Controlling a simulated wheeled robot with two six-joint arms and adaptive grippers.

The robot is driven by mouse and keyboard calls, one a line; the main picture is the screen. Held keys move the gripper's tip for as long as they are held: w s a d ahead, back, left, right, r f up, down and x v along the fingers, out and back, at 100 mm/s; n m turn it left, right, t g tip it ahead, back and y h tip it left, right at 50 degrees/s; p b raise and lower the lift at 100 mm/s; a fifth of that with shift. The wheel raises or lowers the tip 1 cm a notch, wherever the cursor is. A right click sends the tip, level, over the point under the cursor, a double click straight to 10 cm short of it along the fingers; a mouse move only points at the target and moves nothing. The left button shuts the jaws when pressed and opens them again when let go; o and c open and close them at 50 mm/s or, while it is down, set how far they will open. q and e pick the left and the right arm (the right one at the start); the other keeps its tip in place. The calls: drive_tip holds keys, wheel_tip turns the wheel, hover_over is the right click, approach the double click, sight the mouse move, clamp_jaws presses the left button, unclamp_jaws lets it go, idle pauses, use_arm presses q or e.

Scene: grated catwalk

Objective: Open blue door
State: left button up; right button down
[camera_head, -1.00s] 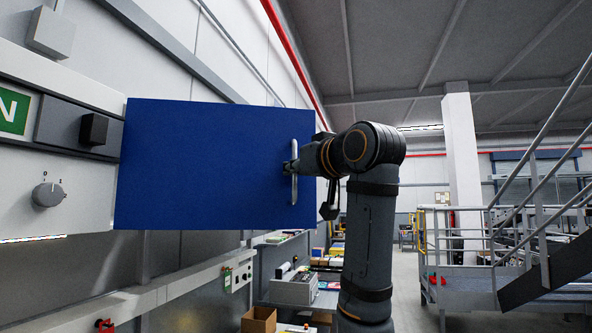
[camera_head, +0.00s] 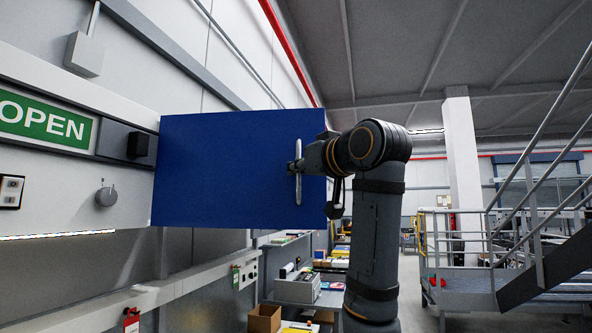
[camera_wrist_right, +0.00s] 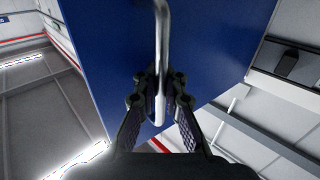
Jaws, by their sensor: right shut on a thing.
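The blue door (camera_head: 225,170) is a flat panel that stands out from the wall unit at the left of the head view. A silver bar handle (camera_head: 298,185) is upright near its right edge. My right gripper (camera_head: 294,166) is at the handle and shut on it. In the right wrist view the blue door (camera_wrist_right: 105,55) fills the middle, and the handle (camera_wrist_right: 163,50) runs down between the fingers of my right gripper (camera_wrist_right: 160,85). My left gripper is in neither view.
A grey wall unit carries a green OPEN sign (camera_head: 45,122), a black block (camera_head: 138,145) and a knob (camera_head: 106,195). Below and beyond the door is a bench with a cardboard box (camera_head: 265,318). Metal stairs with railings (camera_head: 535,235) stand at the right.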

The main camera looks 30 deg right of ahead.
drive_tip(key=c, duration=1.7)
unclamp_jaws()
drive_tip(key=shift+s+d, duration=0.15)
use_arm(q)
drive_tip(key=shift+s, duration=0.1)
use_arm(e)
drive_tip(key=shift+s, duration=0.1)
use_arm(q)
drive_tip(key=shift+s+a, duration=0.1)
use_arm(e)
drive_tip(key=s, duration=0.7)
drive_tip(key=shift+s, duration=0.35)
drive_tip(key=shift+w, duration=0.2)
drive_tip(key=shift+s, duration=0.15)
